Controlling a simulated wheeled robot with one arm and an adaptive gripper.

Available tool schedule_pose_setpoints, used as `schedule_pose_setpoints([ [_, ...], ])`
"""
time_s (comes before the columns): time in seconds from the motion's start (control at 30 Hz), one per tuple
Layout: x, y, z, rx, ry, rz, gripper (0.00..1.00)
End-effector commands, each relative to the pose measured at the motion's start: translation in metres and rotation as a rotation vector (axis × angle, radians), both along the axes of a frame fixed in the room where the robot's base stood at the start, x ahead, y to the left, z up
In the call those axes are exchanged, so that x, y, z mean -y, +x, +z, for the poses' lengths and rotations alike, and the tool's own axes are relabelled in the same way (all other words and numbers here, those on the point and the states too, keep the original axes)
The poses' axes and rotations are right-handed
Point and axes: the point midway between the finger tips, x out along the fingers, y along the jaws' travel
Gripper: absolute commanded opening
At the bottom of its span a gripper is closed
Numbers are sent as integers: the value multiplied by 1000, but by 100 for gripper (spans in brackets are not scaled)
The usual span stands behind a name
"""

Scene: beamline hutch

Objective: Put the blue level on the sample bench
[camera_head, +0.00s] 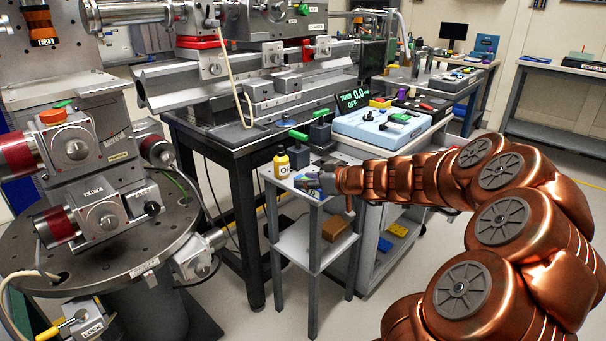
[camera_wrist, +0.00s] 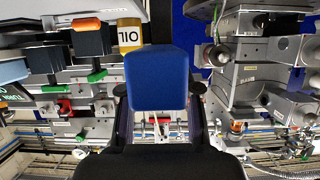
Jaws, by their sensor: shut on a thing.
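The blue level (camera_wrist: 158,78) fills the middle of the wrist view as a plain blue block. My gripper (camera_wrist: 159,98) is shut on it, with one dark finger on each side. In the head view, my gripper (camera_head: 326,181) is over the top of a small grey stand (camera_head: 309,192), beside a yellow oil bottle (camera_head: 281,163). The level is small and partly hidden there, and I cannot tell if it touches the stand. A dark-topped bench (camera_head: 231,139) carrying metal rails stands behind; I cannot tell if it is the sample bench.
A cart (camera_head: 437,128) with a light-blue device (camera_head: 381,127) stands right of the stand. A cardboard-coloured box (camera_head: 336,229) sits on the stand's lower shelf. A round metal platform (camera_head: 90,270) with equipment is at left. Open floor shows at far right.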

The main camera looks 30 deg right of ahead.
Motion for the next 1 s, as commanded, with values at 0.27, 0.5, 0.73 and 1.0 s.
schedule_pose_setpoints([
  [0.27, -12, -37, 4, 2, 1, 0, 0],
  [0.5, -17, -48, 4, -2, 3, 2, 0],
  [0.73, -22, -44, 2, -2, 3, 6, 0],
  [1.0, -61, -14, -10, 1, 6, 34, 0],
])
